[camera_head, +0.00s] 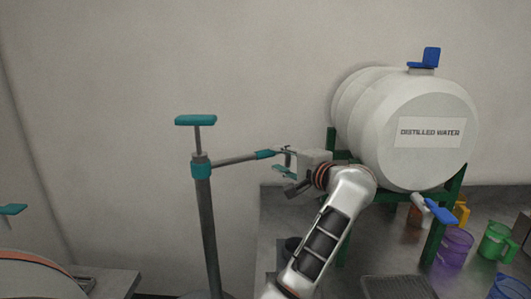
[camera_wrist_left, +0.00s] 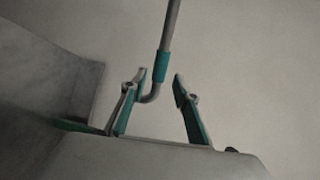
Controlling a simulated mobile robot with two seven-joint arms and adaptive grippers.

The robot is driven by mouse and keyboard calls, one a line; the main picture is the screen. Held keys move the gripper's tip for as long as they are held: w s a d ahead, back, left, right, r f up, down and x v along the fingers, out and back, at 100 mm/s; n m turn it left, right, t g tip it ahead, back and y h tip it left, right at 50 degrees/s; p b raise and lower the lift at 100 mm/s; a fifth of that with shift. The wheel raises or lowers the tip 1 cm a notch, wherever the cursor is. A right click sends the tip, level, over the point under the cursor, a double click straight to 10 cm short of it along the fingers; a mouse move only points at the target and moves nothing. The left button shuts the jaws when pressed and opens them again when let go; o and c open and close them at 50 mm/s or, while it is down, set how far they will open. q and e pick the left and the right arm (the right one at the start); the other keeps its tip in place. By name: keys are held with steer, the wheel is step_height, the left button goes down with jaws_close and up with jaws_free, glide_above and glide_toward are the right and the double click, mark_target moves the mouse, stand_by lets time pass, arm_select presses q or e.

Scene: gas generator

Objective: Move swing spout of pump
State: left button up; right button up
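The pump (camera_head: 206,225) is a grey upright tube with a teal collar and a teal T-shaped handle (camera_head: 195,120) on top. Its swing spout (camera_head: 236,159) is a thin grey pipe with a teal sleeve, reaching right from the collar. My left gripper (camera_head: 284,164) is at the spout's outer end. In the left wrist view the spout (camera_wrist_left: 168,40) comes down from the top, and its bent tip lies between the two fingers of my left gripper (camera_wrist_left: 158,92). The fingers are apart, with the tip nearer the left finger and a clear gap to the right one. My right gripper is out of view.
A white barrel (camera_head: 395,100) labelled "DISTILLED WATER" rests on a green stand (camera_head: 447,215) right of my arm. A purple cup (camera_head: 455,246), a green jug (camera_head: 496,241) and a dark tray (camera_head: 397,288) are on the counter. The wall behind the pump is bare.

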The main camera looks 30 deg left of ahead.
mark_target(267, 154)
arm_select(q)
steer(key=p+x, duration=0.1)
steer(key=x, duration=0.5)
steer(key=shift+a, duration=0.3)
steer(key=shift+w+a+f+p, duration=0.15)
steer(key=shift+w+a+p, duration=0.15)
steer(key=shift+a, duration=0.15)
jaws_close()
